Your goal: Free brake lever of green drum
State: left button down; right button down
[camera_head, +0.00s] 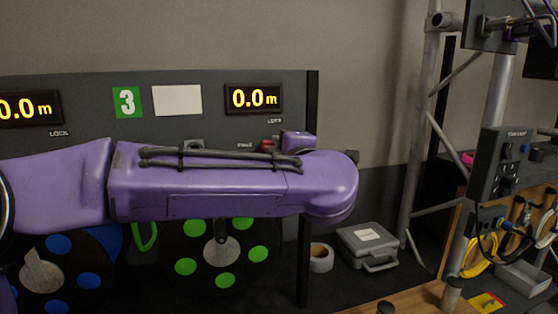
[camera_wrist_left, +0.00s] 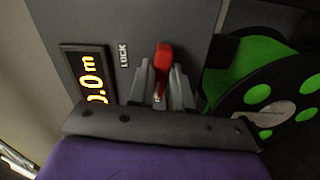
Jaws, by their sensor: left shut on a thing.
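The green drum (camera_head: 187,234), black with green spots, sits below my purple left arm, which hides its upper part. It also shows at right in the left wrist view (camera_wrist_left: 252,96). The red brake lever (camera_wrist_left: 163,58) stands beside the LOCK label in the left wrist view. A small bit of red (camera_head: 267,143) shows above my arm in the head view. My left gripper (camera_wrist_left: 162,90) is shut on the lever, its grey fingers on both sides. My arm hides much of the lever's surroundings, and its exact setting is hard to tell. My right gripper is out of view.
A blue-spotted drum (camera_head: 88,281) is at left. A tape roll (camera_head: 321,258), grey case (camera_head: 368,246) and metal truss (camera_head: 421,130) stand to the right.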

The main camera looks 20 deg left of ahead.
pick_arm(q)
jog(key=shift+r+n+b, duration=0.1)
jog(key=shift+n+b, duration=0.45)
jog(key=shift+n, duration=0.15)
jog(key=shift+r, duration=0.15)
jog(key=c, duration=1.1)
grip_release()
jog(key=shift+c, duration=0.2)
jog(key=shift+o, duration=0.5)
jog(key=shift+w+f, duration=0.2)
jog(key=shift+w, duration=0.1)
jog(key=b+v, duration=0.3)
jog(key=v, duration=0.7)
jog(key=shift+s, duration=0.3)
jog(key=shift+d, duration=0.15)
